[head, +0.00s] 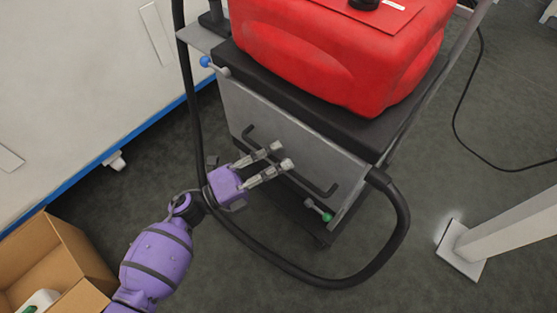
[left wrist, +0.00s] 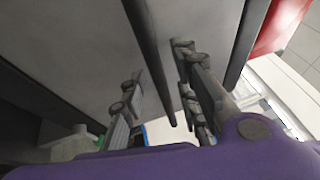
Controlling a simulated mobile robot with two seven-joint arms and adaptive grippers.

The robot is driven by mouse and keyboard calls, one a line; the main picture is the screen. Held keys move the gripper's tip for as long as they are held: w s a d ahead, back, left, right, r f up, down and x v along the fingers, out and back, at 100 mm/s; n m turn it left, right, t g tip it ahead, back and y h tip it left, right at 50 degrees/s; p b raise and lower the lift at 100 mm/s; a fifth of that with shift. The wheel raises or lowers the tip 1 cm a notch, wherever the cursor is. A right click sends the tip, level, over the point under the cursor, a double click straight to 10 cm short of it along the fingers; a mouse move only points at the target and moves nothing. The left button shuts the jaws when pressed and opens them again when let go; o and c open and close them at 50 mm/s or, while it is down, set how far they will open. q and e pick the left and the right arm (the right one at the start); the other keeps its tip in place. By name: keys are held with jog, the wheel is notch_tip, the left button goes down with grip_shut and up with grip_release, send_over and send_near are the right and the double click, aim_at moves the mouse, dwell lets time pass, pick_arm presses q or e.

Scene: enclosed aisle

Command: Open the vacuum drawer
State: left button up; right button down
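The vacuum drawer (head: 275,120) is the grey front panel of the cart below the red tank, with a long black bar handle (head: 318,186) across it. The drawer looks closed. My left gripper (head: 282,155) is in front of the panel at the middle of the handle, fingers pointing at the panel. In the left wrist view, the fingers (left wrist: 158,78) are apart, and the dark handle bar (left wrist: 152,45) runs between them. I see a gap beside the bar, so it is not clamped. The gripper hides part of the handle in the head view. My right gripper is not in view.
A red tank (head: 330,60) sits on the cart's black top. A thick black hose (head: 355,275) loops below and around the cart front. An open cardboard box (head: 60,260) is at lower left. A white post (head: 505,235) stands at right. Grey floor lies clear between cart and post.

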pick_arm(q)
jog(key=shift+w+d, duration=0.15)
jog(key=shift+d, duration=0.05)
grip_shut()
jog(key=shift+a, duration=0.1)
jog(key=s+a+p, duration=0.1)
jog(key=s+a, duration=0.6)
jog(key=s, duration=0.3)
jog(key=s+a+p, duration=0.1)
jog(key=s+a, duration=0.7)
jog(key=s, duration=0.3)
jog(key=shift+s+a, duration=0.15)
jog(key=shift+f, duration=0.1)
grip_release()
